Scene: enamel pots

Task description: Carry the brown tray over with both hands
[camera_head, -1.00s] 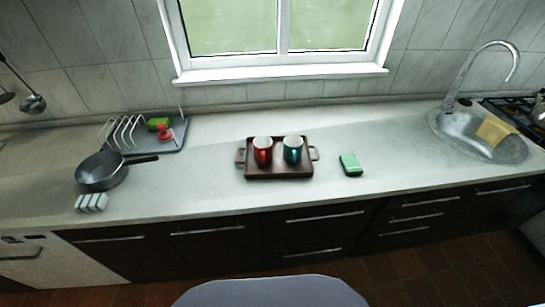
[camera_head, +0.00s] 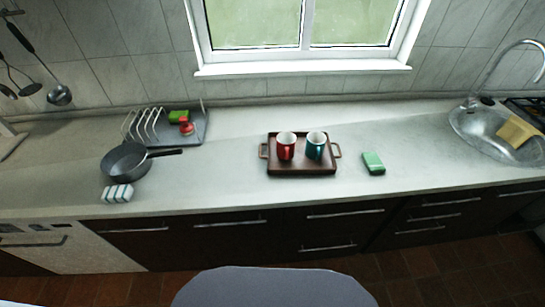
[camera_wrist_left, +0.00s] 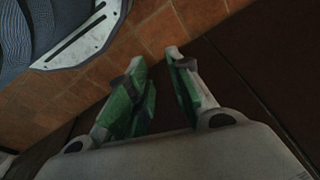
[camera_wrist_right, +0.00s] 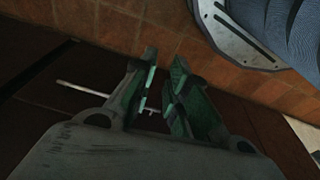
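The brown tray (camera_head: 302,170) lies flat on the counter below the window, with a handle at its left and right ends. A red mug (camera_head: 286,148) and a teal mug (camera_head: 315,147) stand upright side by side on it. Neither gripper shows in the head view. In the left wrist view my left gripper (camera_wrist_left: 157,62) is open and empty, with a gap between its green-lined fingers. In the right wrist view my right gripper (camera_wrist_right: 164,60) is open and empty too. Both hang over the floor in front of the cabinets, away from the tray.
A green sponge (camera_head: 373,163) lies just right of the tray. A black pan (camera_head: 125,163), a striped sponge (camera_head: 117,194) and a dish rack (camera_head: 187,128) are on the left. The sink (camera_head: 487,132) is at the right. The counter (camera_head: 215,180) is clear left of the tray.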

